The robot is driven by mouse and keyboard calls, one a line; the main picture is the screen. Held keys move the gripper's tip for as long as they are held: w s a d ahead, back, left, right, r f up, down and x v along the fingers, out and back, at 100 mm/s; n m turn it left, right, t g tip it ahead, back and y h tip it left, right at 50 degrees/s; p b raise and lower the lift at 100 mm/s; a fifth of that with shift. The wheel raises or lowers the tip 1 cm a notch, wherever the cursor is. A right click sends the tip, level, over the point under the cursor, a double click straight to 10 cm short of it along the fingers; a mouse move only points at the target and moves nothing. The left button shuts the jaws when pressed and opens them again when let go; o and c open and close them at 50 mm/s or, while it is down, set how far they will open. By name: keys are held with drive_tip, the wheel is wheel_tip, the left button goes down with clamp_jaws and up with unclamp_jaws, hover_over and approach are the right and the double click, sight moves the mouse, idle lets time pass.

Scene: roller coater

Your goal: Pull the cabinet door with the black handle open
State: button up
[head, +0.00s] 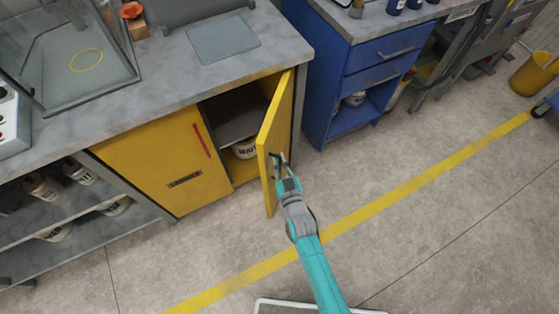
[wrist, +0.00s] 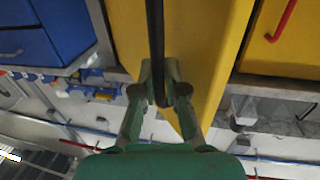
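The cabinet door with the black handle is the right-hand yellow door (head: 276,125); it stands swung out from the cabinet, with the inside showing. In the wrist view the yellow door (wrist: 205,45) fills the upper middle, and its long black handle (wrist: 155,30) runs down between my fingers. My gripper (head: 278,160) is at the door's free side in the head view. In the wrist view my gripper (wrist: 159,82) has its fingers close on both sides of the black handle, apparently gripping it. The handle is mostly hidden in the head view.
The left yellow door (head: 165,170) with a red handle (head: 201,140) is closed. A white tin (head: 244,149) stands inside the open cabinet. A blue drawer unit (head: 335,75) stands to the right. The floor (head: 400,210) in front is clear, crossed by a yellow line.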

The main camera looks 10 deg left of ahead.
drive_tip(key=o, duration=0.4)
drive_tip(key=v, duration=1.2)
